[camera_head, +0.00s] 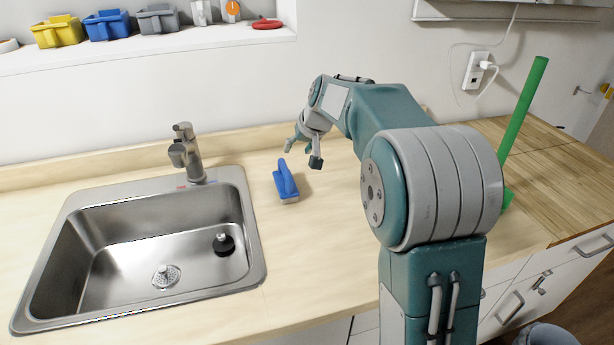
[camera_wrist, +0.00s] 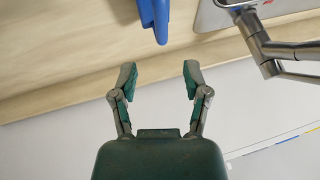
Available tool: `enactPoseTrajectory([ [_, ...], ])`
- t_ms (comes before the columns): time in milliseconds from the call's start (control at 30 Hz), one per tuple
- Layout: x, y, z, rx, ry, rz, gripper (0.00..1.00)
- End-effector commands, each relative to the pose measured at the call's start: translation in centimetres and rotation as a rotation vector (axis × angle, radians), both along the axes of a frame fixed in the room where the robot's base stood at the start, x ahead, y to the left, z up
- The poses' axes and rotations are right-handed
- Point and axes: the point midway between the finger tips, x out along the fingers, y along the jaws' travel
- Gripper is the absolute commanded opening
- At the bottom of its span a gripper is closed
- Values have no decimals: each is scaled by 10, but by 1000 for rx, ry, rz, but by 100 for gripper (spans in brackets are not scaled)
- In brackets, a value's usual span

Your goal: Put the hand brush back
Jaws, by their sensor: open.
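A blue hand brush (camera_head: 286,182) lies on the light wooden counter (camera_head: 330,245), just right of the sink, with its bristles towards the front. In the wrist view, part of the blue hand brush (camera_wrist: 154,18) shows at the top edge, beyond the fingertips. My gripper (camera_head: 301,156) is open and empty above the counter, a little behind and right of the brush and apart from it. Both fingers of my gripper (camera_wrist: 160,80) stand apart in the wrist view with nothing between them.
A steel sink (camera_head: 72,215) with a faucet (camera_head: 187,155) is left of the brush. A green stick (camera_head: 523,105) stands upright at the right. A wall shelf (camera_head: 130,47) holds yellow, blue and grey caddies. The counter front right of the sink is clear.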

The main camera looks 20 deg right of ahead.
Motion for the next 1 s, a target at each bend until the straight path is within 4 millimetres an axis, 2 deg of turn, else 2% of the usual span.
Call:
enactPoseTrajectory([
  [133,-6,1,4,-4,1,1,60],
  [267,-32,7,19,-20,0,6,60],
  [600,-126,21,49,-79,6,13,60],
  [833,-192,26,54,-117,9,13,60],
  [1000,-240,28,51,-146,8,13,60],
])
